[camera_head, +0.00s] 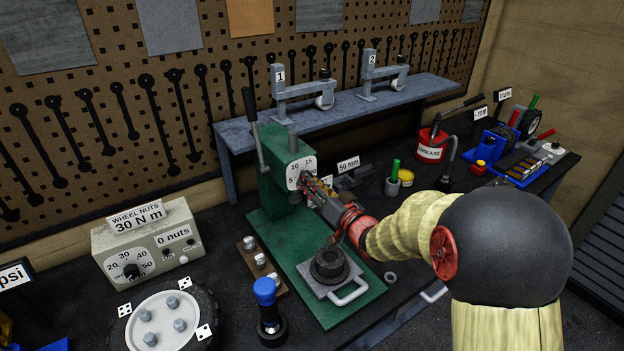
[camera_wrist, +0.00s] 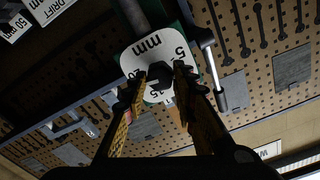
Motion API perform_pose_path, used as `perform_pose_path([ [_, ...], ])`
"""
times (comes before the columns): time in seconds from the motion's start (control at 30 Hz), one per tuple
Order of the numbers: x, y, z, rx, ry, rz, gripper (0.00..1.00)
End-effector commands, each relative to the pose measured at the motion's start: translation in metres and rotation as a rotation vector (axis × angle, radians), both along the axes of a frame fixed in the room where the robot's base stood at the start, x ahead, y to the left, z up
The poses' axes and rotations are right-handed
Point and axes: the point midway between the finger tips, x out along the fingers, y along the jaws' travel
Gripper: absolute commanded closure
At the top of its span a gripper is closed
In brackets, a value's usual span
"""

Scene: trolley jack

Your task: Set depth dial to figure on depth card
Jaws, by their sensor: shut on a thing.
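The depth dial is a white plate (camera_head: 292,174) on the green press; figures 5, 10 and 15 show in the head view. In the wrist view the plate (camera_wrist: 150,52) appears upside down, with "mm", a 5 and a partly covered 20. Its dark knob (camera_wrist: 146,126) sits between my fingertips. My gripper (camera_head: 307,182), also in the wrist view (camera_wrist: 160,92), is shut on the knob. The pointer's setting is hidden by my fingers. A white card (camera_head: 348,164) reading "50 mm" stands right of the press; I cannot tell whether it is the depth card.
The green press (camera_head: 272,180) has a lever at its upper left and a dark ring on its base plate. A grey shelf (camera_head: 420,88) with two numbered tools stands behind. A blue-topped tool (camera_head: 266,298) stands in front.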

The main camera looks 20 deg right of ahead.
Motion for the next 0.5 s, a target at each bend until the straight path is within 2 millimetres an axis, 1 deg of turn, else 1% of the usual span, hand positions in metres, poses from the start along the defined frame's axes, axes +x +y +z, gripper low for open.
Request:
perform_pose_path([
  [0.03,-0.0009,0.0001,-0.0031,0.019,0.015,-0.001,0.98],
  [0.2,-0.0008,0.0000,-0.0042,0.071,0.031,-0.001,0.98],
  [0.5,-0.0010,0.0002,-0.0050,0.097,0.040,-0.001,0.98],
])
